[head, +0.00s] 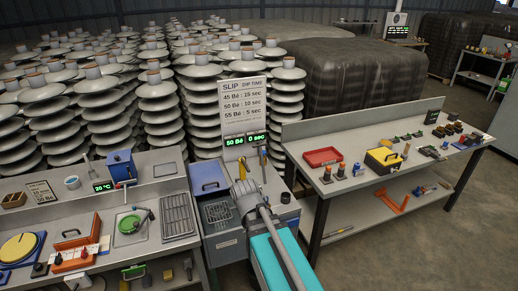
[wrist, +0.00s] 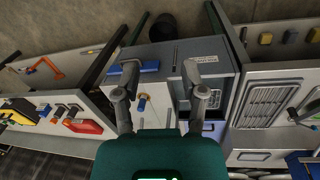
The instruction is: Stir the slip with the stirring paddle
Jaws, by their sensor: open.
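The slip station (head: 222,228) is a grey cabinet below a sign headed SLIP, with a green display reading 50 Bé and 0 sec. It also shows in the wrist view (wrist: 215,75). In the head view my arm covers part of the station's top. The slip itself is not clearly visible.
A blue tray (head: 208,178) and a wire rack (head: 218,212) are at the station's left. A workbench with a red tray (head: 323,156) stands right. Insulator stacks (head: 200,100) fill the space behind.

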